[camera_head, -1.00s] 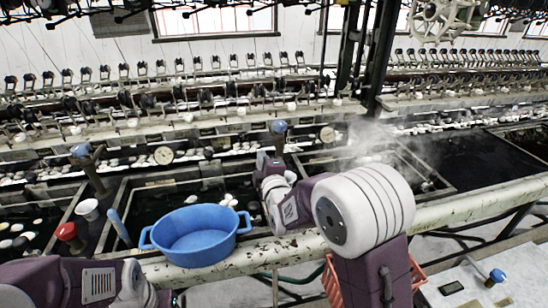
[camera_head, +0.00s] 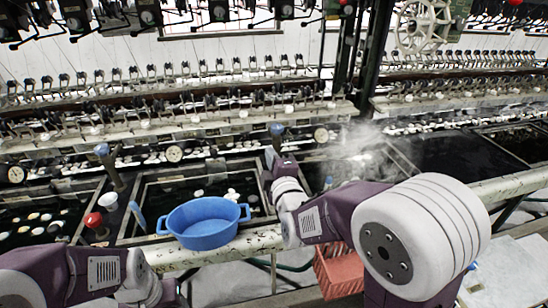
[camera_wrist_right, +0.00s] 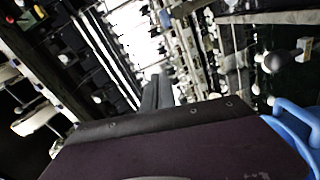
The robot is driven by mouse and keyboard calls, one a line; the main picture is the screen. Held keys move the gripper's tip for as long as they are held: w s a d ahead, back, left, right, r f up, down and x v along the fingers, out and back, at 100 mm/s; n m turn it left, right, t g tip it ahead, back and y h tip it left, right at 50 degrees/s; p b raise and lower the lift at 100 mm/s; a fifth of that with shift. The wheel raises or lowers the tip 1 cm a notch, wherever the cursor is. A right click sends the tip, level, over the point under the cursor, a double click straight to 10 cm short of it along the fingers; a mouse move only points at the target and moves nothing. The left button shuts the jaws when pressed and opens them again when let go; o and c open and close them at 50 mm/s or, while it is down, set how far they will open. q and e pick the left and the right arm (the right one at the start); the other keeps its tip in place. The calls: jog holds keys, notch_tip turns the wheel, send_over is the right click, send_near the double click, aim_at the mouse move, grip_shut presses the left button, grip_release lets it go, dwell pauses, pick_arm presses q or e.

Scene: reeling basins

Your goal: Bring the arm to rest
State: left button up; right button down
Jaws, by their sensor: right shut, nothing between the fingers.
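My right arm reaches in from the lower right of the head view, bent at the elbow. Its purple gripper (camera_head: 277,160) points away over the front rim of the basins, to the right of the blue tub. In the right wrist view the dark fingers (camera_wrist_right: 156,90) are together with nothing between them, pointing toward the reeling machinery. My left arm shows only as links at the lower left of the head view; its gripper is out of the frame.
The blue tub (camera_head: 205,226) stands at the basin front; its edge shows in the right wrist view (camera_wrist_right: 291,138). A red-orange basket (camera_head: 338,272) is below my right arm. A red-topped knob (camera_head: 94,220) and white cup (camera_head: 110,201) stand left. Steam rises (camera_head: 365,145) from a basin.

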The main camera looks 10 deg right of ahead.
jog(key=d+r+m+g+h+p, duration=0.1)
jog(key=d+r+h+p, duration=0.1)
jog(key=d+r+p, duration=0.35)
jog(key=s+f+m+g+y+p, duration=0.1)
jog(key=s+f+m+g+p, duration=0.2)
jog(key=s+f+m+g, duration=1.2)
jog(key=s+f, duration=0.5)
jog(key=s, duration=0.3)
jog(key=shift+y, duration=0.4)
jog(key=shift+s+f, duration=0.1)
